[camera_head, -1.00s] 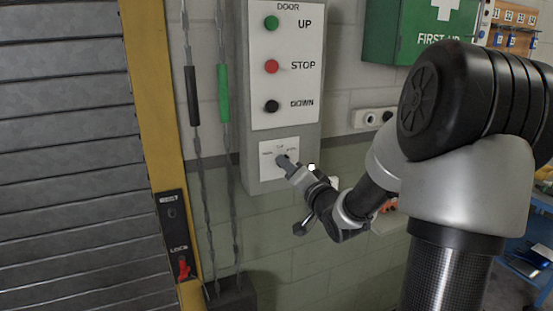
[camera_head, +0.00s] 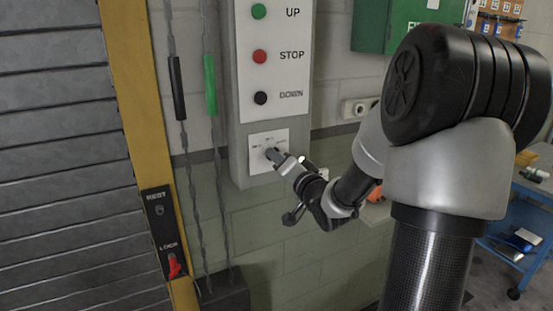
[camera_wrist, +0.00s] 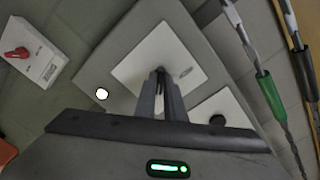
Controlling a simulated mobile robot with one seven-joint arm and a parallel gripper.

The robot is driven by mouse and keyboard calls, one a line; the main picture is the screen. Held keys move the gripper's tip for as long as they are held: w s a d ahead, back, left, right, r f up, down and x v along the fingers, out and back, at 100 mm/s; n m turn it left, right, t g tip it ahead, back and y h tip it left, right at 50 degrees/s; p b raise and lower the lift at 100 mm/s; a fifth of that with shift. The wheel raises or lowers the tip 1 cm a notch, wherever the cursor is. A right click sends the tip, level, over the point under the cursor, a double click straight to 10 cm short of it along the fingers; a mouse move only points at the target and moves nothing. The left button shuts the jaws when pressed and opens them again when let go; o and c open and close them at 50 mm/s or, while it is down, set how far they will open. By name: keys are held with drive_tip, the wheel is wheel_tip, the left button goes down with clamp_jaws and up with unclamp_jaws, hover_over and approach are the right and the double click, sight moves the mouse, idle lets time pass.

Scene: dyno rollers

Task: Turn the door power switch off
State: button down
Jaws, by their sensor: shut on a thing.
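The door power switch sits on a white plate (camera_head: 258,139) low on the grey door control box (camera_head: 243,176), below the UP, STOP and DOWN buttons. The plate also shows in the wrist view (camera_wrist: 150,48). My gripper (camera_head: 272,155) reaches the plate from the lower right. In the wrist view my gripper (camera_wrist: 160,76) has its two fingers close together at the plate's middle, shut on the switch knob. The fingers hide most of the knob, so its setting cannot be told. The small lettering on the plate is too blurred to read.
Hanging chains with a green grip (camera_head: 210,84) and a black grip (camera_head: 177,88) run left of the box. A yellow door frame (camera_head: 128,100) carries a lock plate. A green first-aid box (camera_head: 372,25) and wall sockets (camera_head: 358,107) are at right. A red switch (camera_wrist: 17,52) shows in the wrist view.

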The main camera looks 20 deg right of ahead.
drive_tip(key=shift+a+n+b, duration=0.1)
drive_tip(key=shift+n+b, duration=0.2)
drive_tip(key=n+b, duration=0.8)
drive_tip(key=n, duration=0.1)
drive_tip(key=shift+r, duration=0.1)
idle(0.4)
drive_tip(key=c, duration=1.8)
unclamp_jaws()
drive_tip(key=shift+w, duration=0.1)
drive_tip(key=shift+c, duration=0.2)
